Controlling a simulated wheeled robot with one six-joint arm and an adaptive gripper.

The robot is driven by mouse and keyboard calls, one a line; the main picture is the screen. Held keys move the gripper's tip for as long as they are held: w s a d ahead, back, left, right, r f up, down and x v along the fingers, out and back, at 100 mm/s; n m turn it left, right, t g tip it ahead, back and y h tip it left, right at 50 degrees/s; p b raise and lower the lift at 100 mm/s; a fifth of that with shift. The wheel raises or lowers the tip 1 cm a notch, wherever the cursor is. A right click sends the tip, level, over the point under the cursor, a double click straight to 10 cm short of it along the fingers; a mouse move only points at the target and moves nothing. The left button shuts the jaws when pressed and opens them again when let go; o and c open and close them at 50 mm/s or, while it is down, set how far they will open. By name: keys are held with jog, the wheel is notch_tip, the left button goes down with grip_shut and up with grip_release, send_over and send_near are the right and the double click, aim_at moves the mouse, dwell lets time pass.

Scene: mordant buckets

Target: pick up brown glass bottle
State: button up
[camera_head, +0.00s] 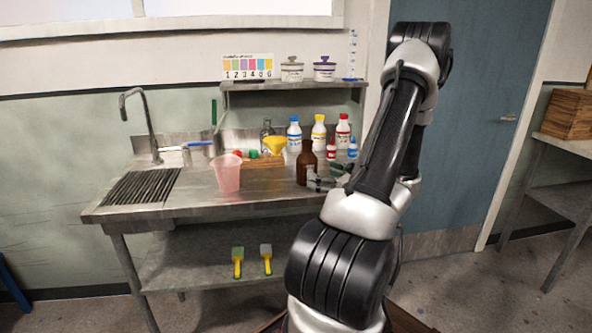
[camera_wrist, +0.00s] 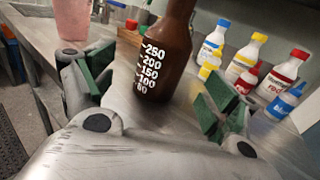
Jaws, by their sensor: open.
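The brown glass bottle (camera_head: 307,164) stands upright on the steel bench, near its front right part. In the wrist view the bottle (camera_wrist: 166,50) shows a white volume scale, and its neck is cut off by the top edge. My gripper (camera_wrist: 155,92) is open, with one green-padded finger to the left of the bottle and the other to the right. The bottle appears in or just beyond the gap between the fingers; contact cannot be made out. In the head view my gripper (camera_head: 322,180) is partly hidden by my arm, just right of the bottle.
A pink translucent beaker (camera_head: 228,173) stands left of the bottle. A wooden rack (camera_head: 262,160) and a yellow funnel (camera_head: 275,145) are behind it. Bottles with blue (camera_head: 294,135), yellow (camera_head: 319,133) and red (camera_head: 342,132) caps stand at the back right. The bench front (camera_head: 240,197) is clear.

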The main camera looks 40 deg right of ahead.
aim_at(307, 165)
jog(key=w, duration=0.7)
jog(key=shift+w+r, duration=0.2)
jog(key=shift+w, duration=0.15)
jog(key=shift+d, duration=0.1)
jog(key=c, duration=1.5)
